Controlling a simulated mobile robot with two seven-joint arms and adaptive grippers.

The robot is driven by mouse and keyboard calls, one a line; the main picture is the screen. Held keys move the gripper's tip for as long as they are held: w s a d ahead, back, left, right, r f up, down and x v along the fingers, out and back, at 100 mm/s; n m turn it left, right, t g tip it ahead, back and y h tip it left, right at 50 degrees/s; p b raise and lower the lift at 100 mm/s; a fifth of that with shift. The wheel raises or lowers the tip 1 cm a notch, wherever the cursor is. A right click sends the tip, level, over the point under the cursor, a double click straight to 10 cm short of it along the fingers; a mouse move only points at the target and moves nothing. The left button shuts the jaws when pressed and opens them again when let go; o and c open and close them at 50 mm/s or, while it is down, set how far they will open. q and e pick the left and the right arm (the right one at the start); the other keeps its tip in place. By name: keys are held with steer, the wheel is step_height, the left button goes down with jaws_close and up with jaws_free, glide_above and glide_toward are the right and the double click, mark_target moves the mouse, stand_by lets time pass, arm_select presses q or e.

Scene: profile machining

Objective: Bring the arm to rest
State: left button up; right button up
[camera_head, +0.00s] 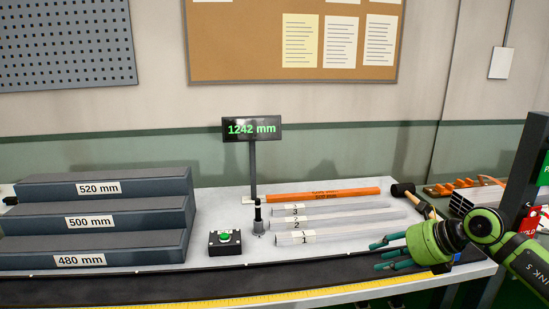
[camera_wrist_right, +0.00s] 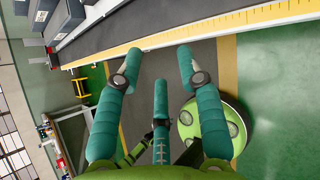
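My right arm (camera_head: 520,258) is green and comes in from the right in the head view. Its gripper (camera_head: 382,254) has teal fingers that point left, over the front right part of the workbench. In the right wrist view the gripper (camera_wrist_right: 160,78) shows its three fingers spread apart, with nothing between them. The bench's front edge with a yellow scale strip (camera_wrist_right: 210,32) lies beyond the fingertips there. My left gripper is not in view.
Clear numbered profiles (camera_head: 345,234) and an orange bar (camera_head: 325,195) lie left of the gripper. A mallet (camera_head: 402,190) lies behind it. A dark post (camera_head: 525,170) stands at the right. Stepped blocks (camera_head: 100,220), a green-button box (camera_head: 224,242) and a display (camera_head: 252,129) stand further left.

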steer(key=s+a+r+m+t+y, duration=0.2)
steer(key=a+r+m+t+y, duration=0.1)
steer(key=a+m+t, duration=0.4)
steer(key=s+a+r+m+t+y, duration=0.15)
steer(key=a+m+y, duration=0.25)
steer(key=a, duration=0.6)
steer(key=s+d+f+m+g+h, duration=0.1)
steer(key=s+d+f+m+h, duration=0.35)
steer(key=f+m+h, duration=0.55)
steer(key=s+d+f+m+g+h, duration=0.1)
steer(key=s+d+f+m+h, duration=0.4)
steer(key=f+m, duration=0.5)
steer(key=s+a+f+m+g+y, duration=0.1)
steer(key=s+f+m+g, duration=0.3)
steer(key=s, duration=0.6)
steer(key=s+f+m+g, duration=0.2)
steer(key=s+f+g, duration=0.4)
steer(key=s, duration=0.5)
step_height(320, 180, down, 21)
steer(key=s, duration=0.1)
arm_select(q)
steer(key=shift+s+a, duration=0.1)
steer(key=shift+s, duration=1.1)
arm_select(e)
steer(key=s+d+f+g, duration=0.2)
steer(key=s+f, duration=1.4)
steer(key=shift+s+d, duration=0.25)
steer(key=shift+d, duration=0.1)
